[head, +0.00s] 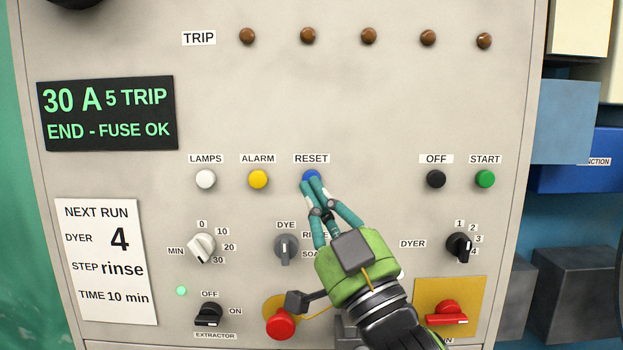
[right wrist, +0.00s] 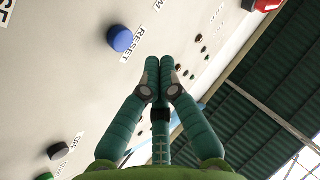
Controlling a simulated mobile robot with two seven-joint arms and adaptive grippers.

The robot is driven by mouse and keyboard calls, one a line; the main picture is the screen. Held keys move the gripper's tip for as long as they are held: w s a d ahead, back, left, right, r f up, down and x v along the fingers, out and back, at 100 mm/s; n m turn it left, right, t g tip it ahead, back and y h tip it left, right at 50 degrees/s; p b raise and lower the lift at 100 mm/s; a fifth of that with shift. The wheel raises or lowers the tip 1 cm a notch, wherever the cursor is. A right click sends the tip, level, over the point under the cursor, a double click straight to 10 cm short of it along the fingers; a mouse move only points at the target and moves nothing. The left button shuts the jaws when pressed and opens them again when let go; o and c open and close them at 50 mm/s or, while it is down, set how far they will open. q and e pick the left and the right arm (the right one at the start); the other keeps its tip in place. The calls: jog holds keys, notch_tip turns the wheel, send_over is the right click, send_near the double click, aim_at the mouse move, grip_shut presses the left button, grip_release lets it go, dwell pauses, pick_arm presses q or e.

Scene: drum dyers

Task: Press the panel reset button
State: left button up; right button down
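The blue reset button (head: 311,175) is on the grey control panel (head: 370,110), under the RESET label. My right gripper (head: 308,183) is in front of it, with its teal fingertips covering the button's lower part in the head view. In the right wrist view the blue button (right wrist: 121,39) is whole and stands out from the panel, left of and beyond the fingertips (right wrist: 160,65). The fingers are closed together with nothing between them. A small gap shows between tips and button in the right wrist view. My left gripper is not in view.
Nearby are a yellow alarm button (head: 258,179), white lamps button (head: 206,179), black off button (head: 436,179) and green start button (head: 485,179). Below are knobs, including a grey selector (head: 286,249), and a red mushroom button (head: 281,323).

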jog(key=shift+s, duration=1.25)
